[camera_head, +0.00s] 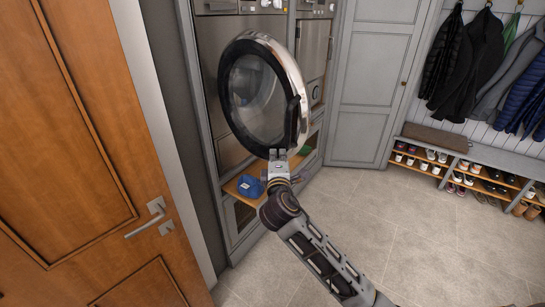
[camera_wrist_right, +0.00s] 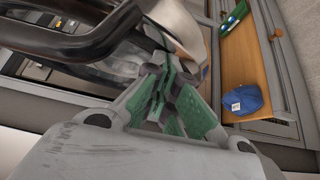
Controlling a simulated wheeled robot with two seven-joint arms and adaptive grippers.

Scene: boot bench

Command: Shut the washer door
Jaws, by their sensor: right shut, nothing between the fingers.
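The washer door (camera_head: 265,92) is round, with a chrome rim and dark glass. It stands swung open, out from the grey washer front (camera_head: 205,45). My right gripper (camera_head: 278,155) is at the lower edge of the door, close to the rim; whether it touches cannot be told. In the right wrist view the gripper (camera_wrist_right: 165,85) is shut with nothing between its fingers, and a dark curved part of the door (camera_wrist_right: 80,40) is right beside the fingertips. My left gripper is not in view.
A wooden shelf (camera_head: 238,188) below the washer holds a blue cap (camera_head: 250,186), also in the right wrist view (camera_wrist_right: 243,100). A wooden room door with a handle (camera_head: 150,218) stands at left. Coats and a shoe bench (camera_head: 480,157) are at right. The tiled floor (camera_head: 400,230) is clear.

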